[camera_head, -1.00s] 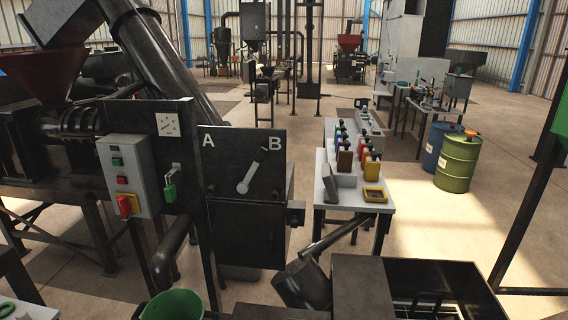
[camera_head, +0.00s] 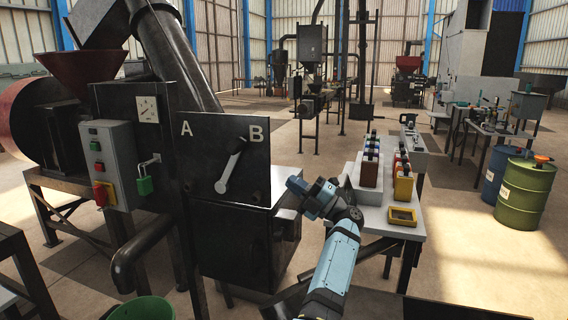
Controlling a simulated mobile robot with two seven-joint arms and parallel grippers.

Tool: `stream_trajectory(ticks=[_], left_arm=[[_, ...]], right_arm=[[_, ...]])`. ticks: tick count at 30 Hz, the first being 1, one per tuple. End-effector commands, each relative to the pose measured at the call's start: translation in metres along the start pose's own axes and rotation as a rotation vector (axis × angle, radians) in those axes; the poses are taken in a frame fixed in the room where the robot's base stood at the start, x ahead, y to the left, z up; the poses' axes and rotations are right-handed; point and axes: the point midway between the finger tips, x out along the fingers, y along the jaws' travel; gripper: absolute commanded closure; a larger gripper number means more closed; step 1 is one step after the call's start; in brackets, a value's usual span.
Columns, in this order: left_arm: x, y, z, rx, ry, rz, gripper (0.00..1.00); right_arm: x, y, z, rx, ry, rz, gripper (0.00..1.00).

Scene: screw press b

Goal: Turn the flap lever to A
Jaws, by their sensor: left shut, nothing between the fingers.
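The flap lever (camera_head: 228,172) is a pale bar with a dark grip, on a black panel (camera_head: 205,150) marked A at the upper left and B at the upper right. It tilts up and to the right from its lower pivot, with its grip just left of the letter B (camera_head: 256,135). My right gripper is not in view.
Left of the panel are a grey switch box (camera_head: 110,160) and a green padlock (camera_head: 145,186). A bench (camera_head: 420,225) with several bottles and a yellow tray (camera_head: 403,216) stands to the right. A dark pipe (camera_head: 140,255) and green bucket (camera_head: 146,310) are below.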

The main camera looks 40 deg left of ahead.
Motion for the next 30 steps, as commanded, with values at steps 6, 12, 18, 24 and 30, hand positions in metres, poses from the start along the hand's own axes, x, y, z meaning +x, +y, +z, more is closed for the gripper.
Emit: stream_trajectory(ticks=[6, 12, 18, 24, 30], left_arm=[[0.016, 0.002, -0.001, -0.001, 0.022, -0.023, 1.0], [0.056, 0.002, -0.002, -0.002, 0.022, -0.02, 1.0], [0.099, 0.001, -0.002, -0.001, 0.021, -0.018, 1.0], [0.128, 0.0, -0.003, -0.002, 0.02, -0.019, 1.0], [0.14, -0.001, -0.003, -0.001, 0.018, -0.019, 1.0]], right_arm=[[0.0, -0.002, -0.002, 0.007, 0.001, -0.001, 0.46], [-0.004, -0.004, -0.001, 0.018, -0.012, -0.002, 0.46], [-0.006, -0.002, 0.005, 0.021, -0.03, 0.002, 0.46], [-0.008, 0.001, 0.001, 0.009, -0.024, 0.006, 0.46], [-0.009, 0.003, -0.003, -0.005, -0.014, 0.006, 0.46]])
